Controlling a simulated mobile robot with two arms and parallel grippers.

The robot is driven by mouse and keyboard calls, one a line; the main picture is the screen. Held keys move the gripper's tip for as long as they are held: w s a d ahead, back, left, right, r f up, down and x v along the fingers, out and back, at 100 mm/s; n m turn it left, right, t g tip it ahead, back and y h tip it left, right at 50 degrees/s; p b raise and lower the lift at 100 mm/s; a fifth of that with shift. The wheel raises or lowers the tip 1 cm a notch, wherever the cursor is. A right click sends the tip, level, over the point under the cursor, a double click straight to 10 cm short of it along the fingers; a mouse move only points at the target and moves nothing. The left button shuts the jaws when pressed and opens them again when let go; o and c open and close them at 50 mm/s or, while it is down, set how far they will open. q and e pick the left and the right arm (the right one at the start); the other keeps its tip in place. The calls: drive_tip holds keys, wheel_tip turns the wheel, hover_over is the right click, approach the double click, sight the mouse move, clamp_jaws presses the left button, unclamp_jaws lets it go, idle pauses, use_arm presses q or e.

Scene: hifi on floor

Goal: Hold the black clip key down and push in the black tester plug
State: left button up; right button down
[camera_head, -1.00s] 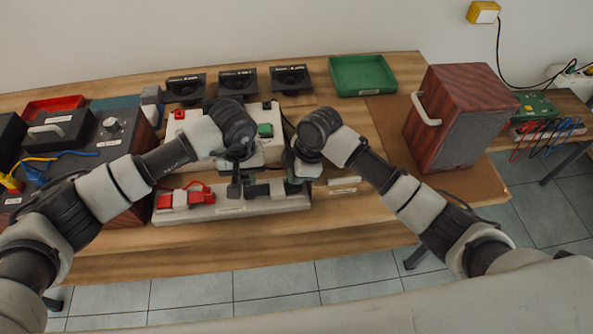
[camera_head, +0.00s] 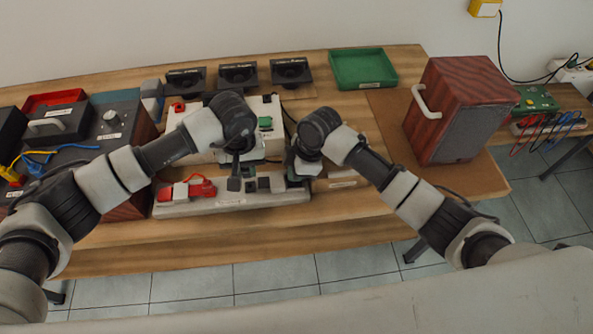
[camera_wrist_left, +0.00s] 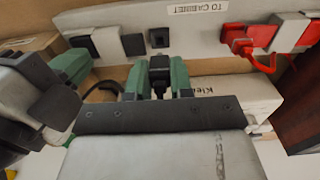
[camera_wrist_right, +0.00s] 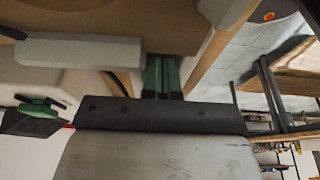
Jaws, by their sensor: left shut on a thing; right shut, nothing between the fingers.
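My left gripper (camera_wrist_left: 158,85) is shut on the black tester plug (camera_wrist_left: 158,72). It holds the plug in front of the grey terminal strip (camera_wrist_left: 205,55), close to a square dark opening (camera_wrist_left: 158,38). A gap shows between plug and opening in the left wrist view. In the head view the left gripper (camera_head: 236,170) partly covers the strip. Black clip parts, including the black clip key (camera_wrist_left: 84,45), sit beside a white block. My right gripper (camera_wrist_right: 161,80) is shut and empty at the key's end of the strip (camera_head: 296,178). I cannot tell whether it touches or presses the key.
A red plug and key (camera_head: 188,190) sit at the strip's left end. A white cabinet (camera_head: 265,135) stands behind it. A wooden speaker (camera_head: 455,112) stands right, a green tray (camera_head: 362,70) at the back, and a control box (camera_head: 100,140) left. The front table edge is clear.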

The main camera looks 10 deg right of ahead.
sight(247, 176)
use_arm(q)
drive_tip(key=shift+f, duration=2.25)
idle(3.4)
drive_tip(key=o, duration=0.9)
drive_tip(key=shift+o, duration=0.2)
wheel_tip(247, 176, up, 12)
drive_tip(key=shift+s+r, duration=0.1)
drive_tip(key=shift+s, duration=0.05)
